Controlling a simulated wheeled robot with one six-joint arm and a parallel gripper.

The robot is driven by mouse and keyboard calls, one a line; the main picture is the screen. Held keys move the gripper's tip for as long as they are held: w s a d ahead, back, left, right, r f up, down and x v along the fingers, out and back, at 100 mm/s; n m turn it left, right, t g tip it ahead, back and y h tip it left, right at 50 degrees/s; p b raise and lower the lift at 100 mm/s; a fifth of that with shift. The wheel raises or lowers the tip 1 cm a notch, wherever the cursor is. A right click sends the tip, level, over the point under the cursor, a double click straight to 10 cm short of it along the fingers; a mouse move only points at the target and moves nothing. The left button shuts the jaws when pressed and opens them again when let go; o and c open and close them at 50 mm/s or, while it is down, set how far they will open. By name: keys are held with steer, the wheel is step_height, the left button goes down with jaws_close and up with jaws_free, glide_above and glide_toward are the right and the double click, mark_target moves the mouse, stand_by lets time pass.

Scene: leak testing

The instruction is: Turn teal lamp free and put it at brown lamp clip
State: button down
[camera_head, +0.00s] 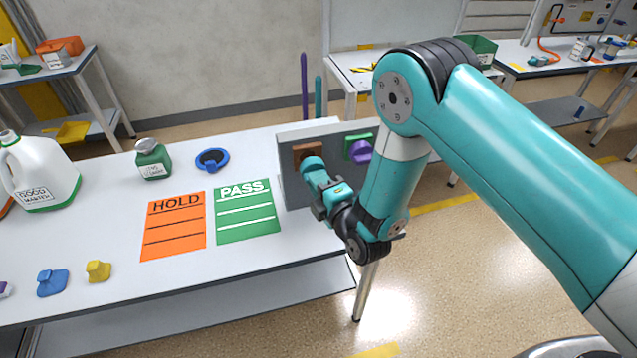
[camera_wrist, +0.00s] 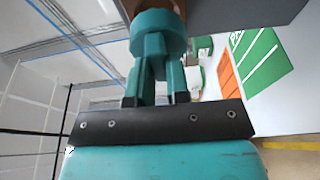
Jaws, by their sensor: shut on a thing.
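The teal lamp (camera_wrist: 158,38) has a round head and a narrower ribbed body. In the head view the teal lamp (camera_head: 313,167) sits in front of the brown clip (camera_head: 307,149) on an upright grey panel. My gripper (camera_wrist: 155,95) is shut on the lamp's ribbed body. A bit of the brown clip (camera_wrist: 133,6) shows behind the lamp head in the wrist view. The lamp's head is against or very near the clip; I cannot tell whether it is seated.
The grey panel (camera_head: 290,188) also bears a green clip (camera_head: 349,142) with a purple lamp (camera_head: 360,151). On the white table are an orange HOLD mat (camera_head: 173,227), a green PASS mat (camera_head: 244,218), a blue round piece (camera_head: 212,160), a green jar (camera_head: 152,160) and a white jug (camera_head: 48,172).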

steer(key=shift+w+a, duration=0.1)
steer(key=shift+w, duration=0.2)
steer(key=shift+w+a+b, duration=0.25)
steer(key=shift+w+b, duration=0.05)
steer(key=shift+w, duration=0.6)
steer(key=c, duration=1)
jaws_free()
steer(key=shift+s, duration=0.1)
